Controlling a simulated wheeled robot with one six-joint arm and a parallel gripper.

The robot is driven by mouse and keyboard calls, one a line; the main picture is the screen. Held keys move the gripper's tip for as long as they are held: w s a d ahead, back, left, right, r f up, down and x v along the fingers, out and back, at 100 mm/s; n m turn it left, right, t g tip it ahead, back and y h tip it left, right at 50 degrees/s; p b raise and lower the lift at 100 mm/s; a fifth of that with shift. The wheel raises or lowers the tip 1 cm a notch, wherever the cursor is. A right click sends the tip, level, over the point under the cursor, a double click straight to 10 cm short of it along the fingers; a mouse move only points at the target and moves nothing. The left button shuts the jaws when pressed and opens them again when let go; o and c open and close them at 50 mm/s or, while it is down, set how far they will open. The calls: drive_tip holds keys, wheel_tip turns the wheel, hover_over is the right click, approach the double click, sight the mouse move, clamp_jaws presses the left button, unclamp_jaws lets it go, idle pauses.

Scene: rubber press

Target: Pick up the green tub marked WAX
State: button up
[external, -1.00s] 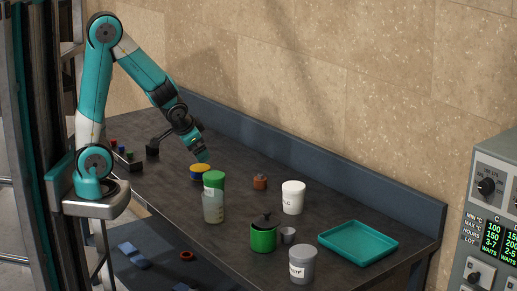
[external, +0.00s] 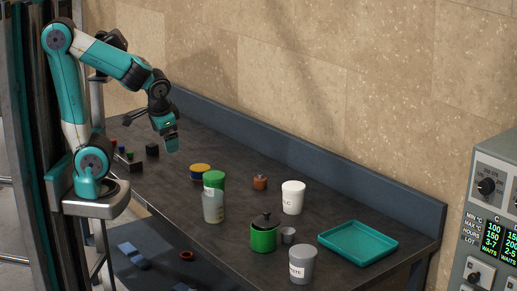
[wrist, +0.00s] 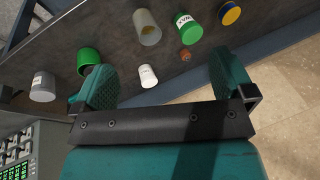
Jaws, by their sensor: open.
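The green tub (external: 214,179) stands on the dark bench, partly hidden behind a pale translucent jar (external: 213,207) in the external view. In the wrist view the green tub (wrist: 189,28) shows a white label with dark letters, too small to read surely. My gripper (external: 171,146) is open and empty, raised above the bench to the left of the tub and apart from it. In the wrist view the green tub lies beyond the fingertips, near the right finger.
A yellow-topped blue tub (external: 200,171) stands just behind the green tub. A small brown-orange pot (external: 260,182), a white tub (external: 293,198), a green pot with a dark lid (external: 263,238), a grey tub (external: 302,264) and a teal tray (external: 357,238) stand farther right.

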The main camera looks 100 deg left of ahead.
drive_tip(key=w+a+f+t+b, duration=0.2)
drive_tip(key=w+a+f, duration=0.2)
drive_tip(key=a+f, duration=0.4)
drive_tip(key=n+t+b, duration=0.2)
approach(211, 175)
drive_tip(key=x, duration=0.2)
drive_tip(key=p+x, duration=0.1)
drive_tip(key=x, duration=0.1)
drive_tip(key=p+x, duration=0.1)
drive_tip(key=x, duration=0.2)
drive_tip(key=shift+d+f, duration=0.2)
drive_tip(key=shift+d, duration=0.05)
drive_tip(key=shift+p+x, duration=1.1)
drive_tip(key=shift+x, duration=1.55)
drive_tip(key=shift+a, duration=0.15)
drive_tip(key=shift+r, duration=0.15)
drive_tip(key=c, duration=1.2)
